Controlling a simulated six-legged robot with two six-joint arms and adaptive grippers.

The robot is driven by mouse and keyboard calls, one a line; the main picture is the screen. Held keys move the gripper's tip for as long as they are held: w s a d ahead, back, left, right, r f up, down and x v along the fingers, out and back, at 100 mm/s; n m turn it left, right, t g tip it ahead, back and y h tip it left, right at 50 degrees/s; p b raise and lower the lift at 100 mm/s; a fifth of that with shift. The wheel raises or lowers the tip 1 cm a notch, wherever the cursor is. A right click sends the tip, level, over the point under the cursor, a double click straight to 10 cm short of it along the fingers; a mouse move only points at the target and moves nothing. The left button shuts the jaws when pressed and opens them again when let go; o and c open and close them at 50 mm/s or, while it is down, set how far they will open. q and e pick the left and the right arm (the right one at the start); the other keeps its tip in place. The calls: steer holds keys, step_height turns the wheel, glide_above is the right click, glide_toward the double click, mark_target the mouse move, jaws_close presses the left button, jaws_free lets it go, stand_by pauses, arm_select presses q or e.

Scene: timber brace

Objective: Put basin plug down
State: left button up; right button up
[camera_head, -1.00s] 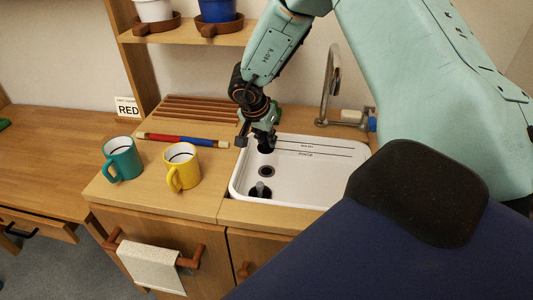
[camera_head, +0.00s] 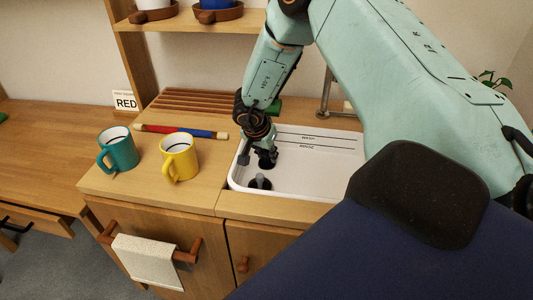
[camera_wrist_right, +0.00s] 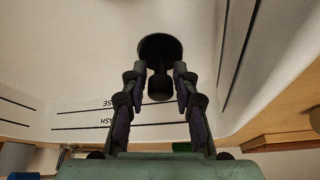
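My right gripper (camera_head: 265,153) is low inside the white basin (camera_head: 318,178), near its left end. In the right wrist view its two fingers (camera_wrist_right: 161,85) are closed around the dark knob of the basin plug (camera_wrist_right: 160,47), whose round black disc is beyond the fingertips. In the head view the plug (camera_head: 268,164) shows only as a dark shape under the fingers. The drain is hidden there, and I cannot tell whether the disc touches the basin floor. My left gripper is not in view.
Left of the basin are a yellow mug (camera_head: 179,157), a teal mug (camera_head: 118,150) and a red-and-blue rod (camera_head: 181,131). A tap (camera_head: 325,97) stands behind.

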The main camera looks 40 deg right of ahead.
steer(key=shift+o, duration=1.3)
steer(key=shift+s+r, duration=0.1)
steer(key=shift+r, duration=0.05)
steer(key=shift+d, duration=0.1)
steer(key=p+v, duration=0.4)
steer(key=v, duration=0.7)
steer(key=shift+a+r, duration=0.25)
steer(key=shift+r, duration=0.1)
steer(key=shift+r, duration=0.1)
